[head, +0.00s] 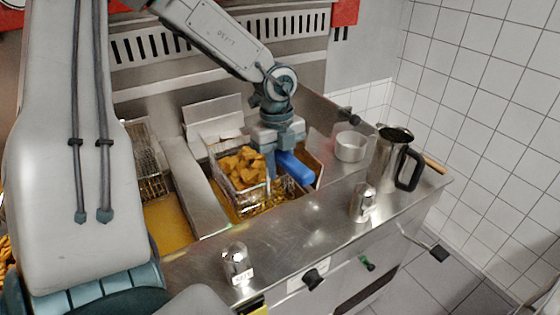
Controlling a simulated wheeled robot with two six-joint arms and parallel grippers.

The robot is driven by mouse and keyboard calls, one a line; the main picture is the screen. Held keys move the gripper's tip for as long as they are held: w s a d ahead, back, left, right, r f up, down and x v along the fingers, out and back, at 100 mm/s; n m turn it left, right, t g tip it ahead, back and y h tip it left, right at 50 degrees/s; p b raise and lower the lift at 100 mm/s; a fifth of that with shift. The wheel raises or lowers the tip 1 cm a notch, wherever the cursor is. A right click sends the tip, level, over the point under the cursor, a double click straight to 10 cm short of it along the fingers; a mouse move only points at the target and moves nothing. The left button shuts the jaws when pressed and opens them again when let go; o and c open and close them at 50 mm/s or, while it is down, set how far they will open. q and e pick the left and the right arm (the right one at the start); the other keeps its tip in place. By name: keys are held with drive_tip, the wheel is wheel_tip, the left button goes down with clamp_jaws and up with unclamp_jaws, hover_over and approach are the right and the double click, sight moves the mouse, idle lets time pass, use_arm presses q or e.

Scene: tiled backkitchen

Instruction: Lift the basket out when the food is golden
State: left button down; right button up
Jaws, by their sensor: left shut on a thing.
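A wire basket (247,193) with golden-brown food pieces (242,167) sits at the right-hand fryer vat, above or partly in yellow oil (282,190). Its blue handle (296,168) points right and towards the front. My left gripper (279,150) comes down from above and is shut on the blue handle; its fingers hide part of the handle and the basket's right side. How deep the basket sits in the oil is hard to tell. My right gripper is not in view.
Left is another vat with oil (168,222) and an empty wire basket (150,172). On the steel counter stand a shaker (237,264), another shaker (363,202), a metal jug (388,160) and a white bowl (351,147). Tiled wall stands right.

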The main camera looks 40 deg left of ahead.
sight(280, 151)
use_arm(q)
wheel_tip(280, 151, up, 5)
drive_tip(key=p, duration=0.4)
drive_tip(key=shift+f, duration=0.2)
drive_tip(key=shift+r, duration=0.3)
drive_tip(key=shift+r+p, duration=0.55)
drive_tip(key=shift+r, duration=1.45)
